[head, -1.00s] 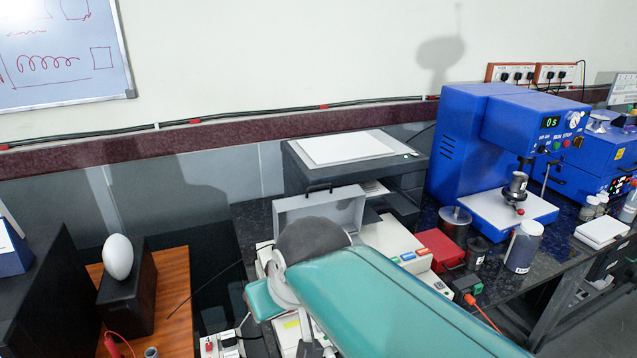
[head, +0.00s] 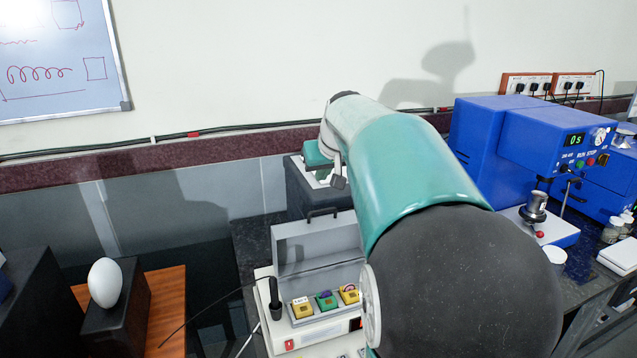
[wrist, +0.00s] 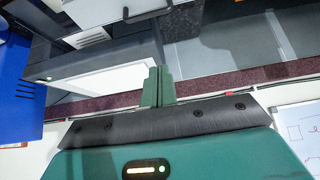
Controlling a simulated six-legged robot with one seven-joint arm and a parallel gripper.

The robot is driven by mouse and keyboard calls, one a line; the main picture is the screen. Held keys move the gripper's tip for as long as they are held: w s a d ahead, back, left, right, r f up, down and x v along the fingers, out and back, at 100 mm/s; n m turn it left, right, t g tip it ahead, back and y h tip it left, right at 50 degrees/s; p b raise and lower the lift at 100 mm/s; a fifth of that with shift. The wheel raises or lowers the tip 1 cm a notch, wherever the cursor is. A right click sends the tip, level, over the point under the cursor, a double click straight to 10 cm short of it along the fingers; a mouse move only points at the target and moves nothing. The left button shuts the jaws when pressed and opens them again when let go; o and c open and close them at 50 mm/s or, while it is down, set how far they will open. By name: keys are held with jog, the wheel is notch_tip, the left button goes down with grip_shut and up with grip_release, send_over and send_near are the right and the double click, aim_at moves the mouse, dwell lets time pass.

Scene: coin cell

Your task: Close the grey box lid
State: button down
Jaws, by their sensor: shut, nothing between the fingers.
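The grey box lid (head: 308,243) stands open and upright at the back of its box in the head view, with a dark handle (head: 322,213) on its top edge. The box's pale base (head: 330,333) is below it. My gripper (head: 322,174) is beyond and above the lid, partly hidden by my arm. In the wrist view my gripper's green fingers (wrist: 157,86) are together and empty. A dark handle (wrist: 147,13) shows just past their tips, apart from them. My arm hides the box's right side.
A dark cabinet (head: 297,190) stands behind the lid. A blue press (head: 480,145) is at the right. At the left a white egg-shaped object (head: 105,283) sits on a black block. Yellow and green blocks (head: 326,301) are in front of the open lid.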

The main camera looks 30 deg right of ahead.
aim_at(321, 223)
jog(key=f, duration=0.2)
jog(key=w+f, duration=0.1)
jog(key=f, duration=0.2)
jog(key=w+f, duration=0.1)
jog(key=f, duration=0.2)
jog(key=shift+d, duration=0.25)
jog(key=shift+s+f, duration=0.1)
jog(key=shift+f, duration=0.1)
jog(key=shift+s+a, duration=0.1)
jog(key=shift+s, duration=0.15)
jog(key=shift+w, duration=0.1)
jog(key=shift+s+a, duration=0.1)
jog(key=shift+s, duration=0.4)
